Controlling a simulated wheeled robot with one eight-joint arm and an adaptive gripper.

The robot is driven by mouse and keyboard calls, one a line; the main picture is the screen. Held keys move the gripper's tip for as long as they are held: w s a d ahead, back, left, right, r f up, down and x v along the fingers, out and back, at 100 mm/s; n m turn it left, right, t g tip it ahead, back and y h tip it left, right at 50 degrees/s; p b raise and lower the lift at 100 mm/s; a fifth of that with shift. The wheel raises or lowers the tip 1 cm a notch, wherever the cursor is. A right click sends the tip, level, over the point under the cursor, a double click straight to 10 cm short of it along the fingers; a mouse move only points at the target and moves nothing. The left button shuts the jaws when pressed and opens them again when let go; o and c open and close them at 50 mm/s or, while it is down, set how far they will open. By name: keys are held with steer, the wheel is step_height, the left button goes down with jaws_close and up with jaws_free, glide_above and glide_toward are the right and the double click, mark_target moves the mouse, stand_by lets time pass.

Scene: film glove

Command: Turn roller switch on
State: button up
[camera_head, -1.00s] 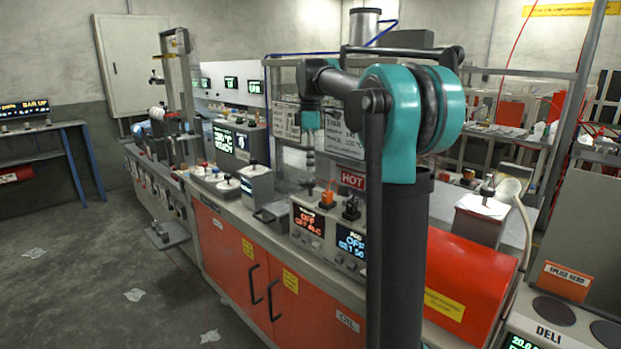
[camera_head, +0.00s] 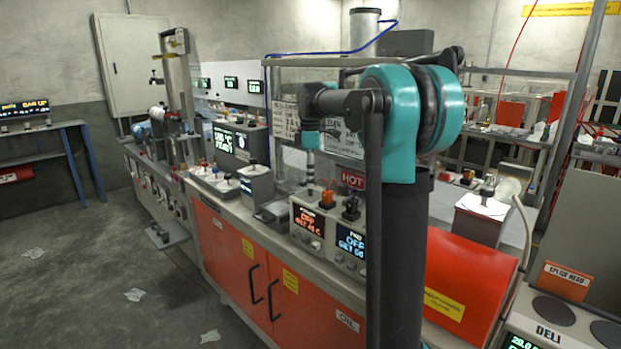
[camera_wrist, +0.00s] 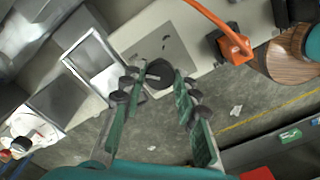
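Two switches stand on the control boxes beside my arm in the head view. One is an orange switch (camera_head: 327,199) by a box with a red display (camera_head: 311,220) reading OFF. The other is a black switch (camera_head: 351,208) by a box with a blue display (camera_head: 351,243) reading OFF. No roller label is legible. In the wrist view my gripper (camera_wrist: 161,68) is open, its green fingers apart. A dark round knob (camera_wrist: 160,75) shows between the fingertips; contact cannot be told. An orange lever (camera_wrist: 236,46) on a dark block lies to the right. My arm partly hides the boxes.
The boxes sit along the bench above orange cabinet doors (camera_head: 232,262) with black handles. A red HOT sign (camera_head: 353,180) stands behind the switches. An orange-red rounded housing (camera_head: 468,285) is right of my arm. Grey floor (camera_head: 80,270) is open at the left.

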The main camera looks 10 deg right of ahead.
steer(key=c, duration=0.4)
steer(key=shift+m, duration=0.3)
steer(key=m, duration=0.3)
steer(key=shift+m, duration=0.3)
steer(key=m, duration=0.4)
steer(key=shift+m, duration=0.3)
steer(key=m, duration=0.4)
steer(key=shift+m, duration=2.5)
